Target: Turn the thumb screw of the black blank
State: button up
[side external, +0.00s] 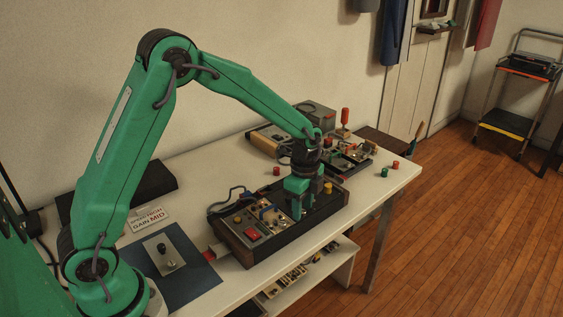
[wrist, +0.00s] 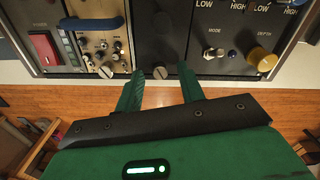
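The black blank (wrist: 155,30) is a plain dark panel in the middle of the module row in the wrist view. Its slotted silver thumb screw (wrist: 160,73) is at its near edge. My gripper (wrist: 160,79) is open, with one green finger on each side of this screw and a visible gap to both. I cannot tell how far the fingertips are above the panel. In the side view my gripper (side external: 297,193) points down over the wood-sided case (side external: 240,248) and hides the blank and its screw.
A beige module with a blue handle (wrist: 92,23) and its own screw (wrist: 105,72) lies left of the blank. A loose plate (side external: 164,254) rests on a blue mat (side external: 199,283). Small caps lie at the table's right.

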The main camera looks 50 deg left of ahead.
aim_at(303, 210)
notch_tip(303, 210, up, 8)
jog(key=shift+f, duration=0.25)
jog(key=shift+r, duration=0.1)
dwell(0.4)
jog(key=s+a+r+n+t, duration=0.25)
jog(key=s+r+n, duration=0.45)
jog(key=s+r, duration=0.35)
jog(key=s+r+n+t, duration=0.1)
jog(key=s+n+t, duration=0.2)
jog(key=s+n, duration=0.5)
jog(key=s, duration=0.5)
jog(key=shift+s+a, duration=0.3)
jog(key=shift+s, duration=0.05)
